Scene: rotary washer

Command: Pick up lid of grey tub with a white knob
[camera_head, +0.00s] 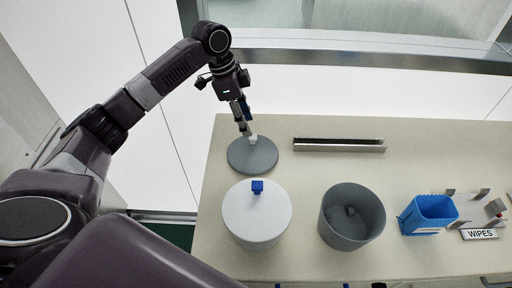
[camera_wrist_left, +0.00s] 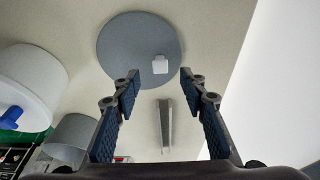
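The grey round lid (camera_head: 241,160) lies flat on the counter, and its small white knob (camera_head: 253,139) points up. The lid also shows in the wrist view (camera_wrist_left: 125,45) with the knob (camera_wrist_left: 160,64) just beyond my fingertips. My left gripper (camera_head: 246,128) is over the lid at the knob. In the wrist view my left gripper (camera_wrist_left: 160,82) is open, with an empty gap between the fingers that lines up with the knob. I cannot tell whether a finger touches it. The grey tub (camera_head: 340,238) stands open to the right of the lid, with a small grey thing inside. My right gripper is out of view.
A white tub (camera_head: 256,225) with a blue-knobbed lid stands close in front of the grey lid. A long metal tray (camera_head: 340,149) lies to the right. A blue bin (camera_head: 428,214), small metal parts and a WIPES label (camera_head: 479,234) are farther right. A glass-fronted wall edges the counter's back.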

